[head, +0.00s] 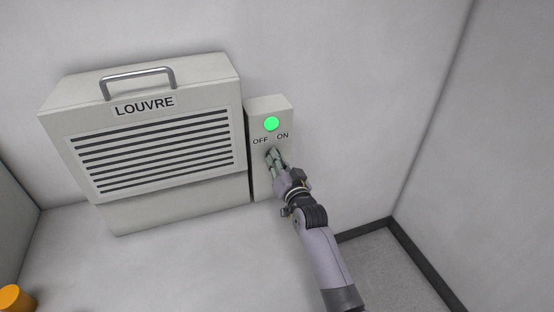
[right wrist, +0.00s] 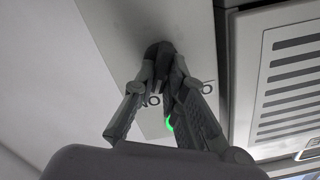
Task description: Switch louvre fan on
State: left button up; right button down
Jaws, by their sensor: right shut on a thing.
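The louvre fan (head: 155,150) is a pale box with dark slats, a top handle and the label LOUVRE. Beside its right side is a narrow switch box (head: 270,107) with a green lamp (head: 271,124), lit, above the words OFF and ON. My right gripper (head: 272,156) is at the switch box, just below the words. In the right wrist view the gripper (right wrist: 164,62) is shut on a dark switch knob (right wrist: 158,50). The fingers hide much of the knob, so its exact setting is hard to tell. My left gripper is not in view.
The fan's slatted front also shows at the right of the right wrist view (right wrist: 290,75). An orange cylinder (head: 15,298) is at the lower left. Pale walls meet in a corner at the right, with dark skirting (head: 415,258) along the floor.

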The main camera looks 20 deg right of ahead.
dwell(0.6)
jog(key=c, duration=1.6)
grip_release()
jog(key=shift+c, duration=0.2)
jog(key=s, duration=1.2)
jog(key=shift+d, duration=0.2)
jog(key=shift+f, duration=0.1)
